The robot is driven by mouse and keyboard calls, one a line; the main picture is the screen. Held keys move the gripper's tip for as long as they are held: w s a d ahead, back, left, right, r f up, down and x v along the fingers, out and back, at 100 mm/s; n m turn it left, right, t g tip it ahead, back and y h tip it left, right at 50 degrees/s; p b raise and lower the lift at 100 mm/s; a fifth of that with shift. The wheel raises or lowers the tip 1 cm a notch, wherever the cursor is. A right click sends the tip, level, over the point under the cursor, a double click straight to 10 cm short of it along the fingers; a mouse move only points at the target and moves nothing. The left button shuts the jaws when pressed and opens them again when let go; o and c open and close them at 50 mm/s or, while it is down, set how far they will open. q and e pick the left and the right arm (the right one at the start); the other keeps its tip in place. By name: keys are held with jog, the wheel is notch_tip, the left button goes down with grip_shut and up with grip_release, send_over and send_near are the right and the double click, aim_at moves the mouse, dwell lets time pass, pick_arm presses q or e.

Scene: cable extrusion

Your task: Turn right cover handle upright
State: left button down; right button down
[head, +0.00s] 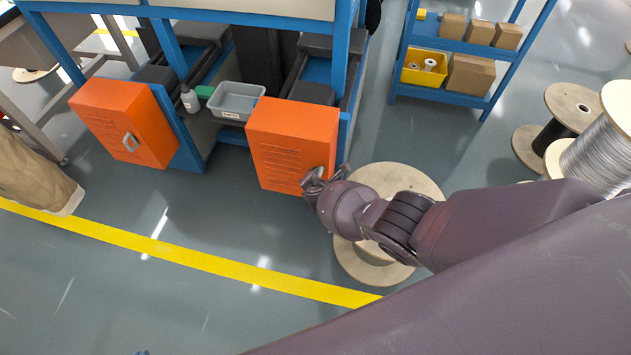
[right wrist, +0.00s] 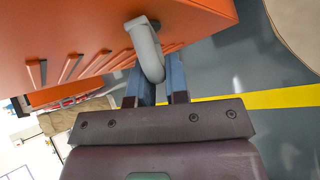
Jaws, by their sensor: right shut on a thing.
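The right orange cover (head: 292,140) hangs on the front of the blue machine, with slots in its face. Its grey handle (right wrist: 148,48) shows in the right wrist view as a curved loop standing out from the orange face. My right gripper (head: 314,178) is at the cover's lower right part, shut on the handle. In the right wrist view its two fingers (right wrist: 160,85) reach up to the handle's bend. In the head view the gripper mostly hides this handle, so its tilt is hard to tell. My left gripper is not clearly in view.
A left orange cover (head: 125,122) has its own grey handle (head: 130,141). A grey bin (head: 237,100) and a white bottle (head: 189,99) sit between the covers. A wooden spool (head: 372,262) stands beneath my right arm. The floor in front is clear, with a yellow line (head: 200,260).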

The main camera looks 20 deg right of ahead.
jog(key=shift+w+a+n+g+h, duration=0.1)
jog(key=shift+n+g+h, duration=0.3)
jog(key=n+g+h+b, duration=0.1)
jog(key=h, duration=0.1)
jog(key=shift+f+g+h, duration=0.15)
jog(key=shift+g+h, duration=0.15)
jog(key=shift+g, duration=0.1)
jog(key=shift+n+h+b, duration=0.3)
jog(key=shift+n+b, duration=0.05)
jog(key=shift+n, duration=0.05)
pick_arm(q)
jog(key=shift+s+a+f, duration=0.1)
jog(key=shift+s+f, duration=0.15)
jog(key=shift+f, duration=0.65)
pick_arm(e)
jog(key=shift+g+h, duration=0.3)
pick_arm(q)
jog(key=shift+f, duration=0.1)
pick_arm(e)
jog(key=c, duration=1.1)
grip_release()
jog(key=shift+r, duration=0.25)
